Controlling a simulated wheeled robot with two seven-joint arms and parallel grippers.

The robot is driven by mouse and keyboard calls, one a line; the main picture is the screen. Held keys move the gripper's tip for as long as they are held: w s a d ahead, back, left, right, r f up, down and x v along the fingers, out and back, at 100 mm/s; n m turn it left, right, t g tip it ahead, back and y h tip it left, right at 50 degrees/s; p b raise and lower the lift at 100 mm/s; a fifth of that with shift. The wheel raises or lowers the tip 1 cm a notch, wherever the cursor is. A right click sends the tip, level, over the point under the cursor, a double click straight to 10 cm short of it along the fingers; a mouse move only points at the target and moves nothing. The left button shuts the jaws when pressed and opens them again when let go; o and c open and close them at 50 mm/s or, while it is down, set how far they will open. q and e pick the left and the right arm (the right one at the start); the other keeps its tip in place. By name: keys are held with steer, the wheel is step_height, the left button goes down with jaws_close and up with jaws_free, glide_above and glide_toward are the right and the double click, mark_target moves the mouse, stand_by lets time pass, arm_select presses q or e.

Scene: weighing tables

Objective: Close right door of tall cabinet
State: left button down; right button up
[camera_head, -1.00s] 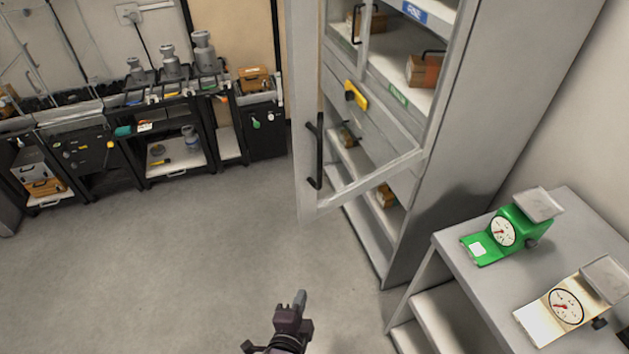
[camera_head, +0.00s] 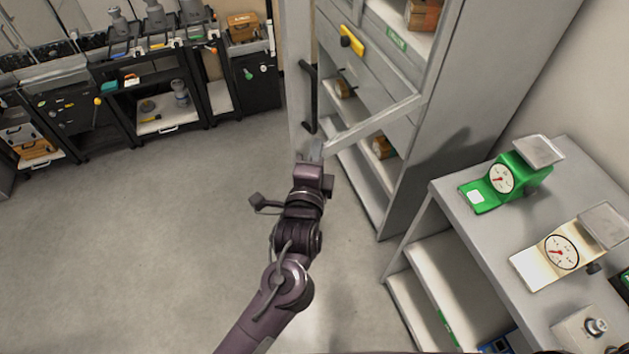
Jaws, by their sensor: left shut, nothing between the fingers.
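The tall grey cabinet (camera_head: 468,95) stands right of centre. Its right door (camera_head: 372,124), a framed glass door, stands open. The door's free edge points toward the left and carries a black vertical handle (camera_head: 309,98). My left gripper (camera_head: 316,153) is shut and empty, with its tip at the lower free corner of the door, just below the handle. I cannot tell whether it touches the door frame. My right gripper is not in view.
A grey table (camera_head: 463,222) at the right holds a green scale (camera_head: 510,180) and a cream scale (camera_head: 560,252). A black workbench (camera_head: 160,95) with weights stands at the back left. The floor (camera_head: 150,240) on the left is clear.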

arm_select(q)
steer(key=shift+w+a+b, duration=0.55)
steer(key=shift+w+a, duration=0.4)
steer(key=shift+w, duration=0.15)
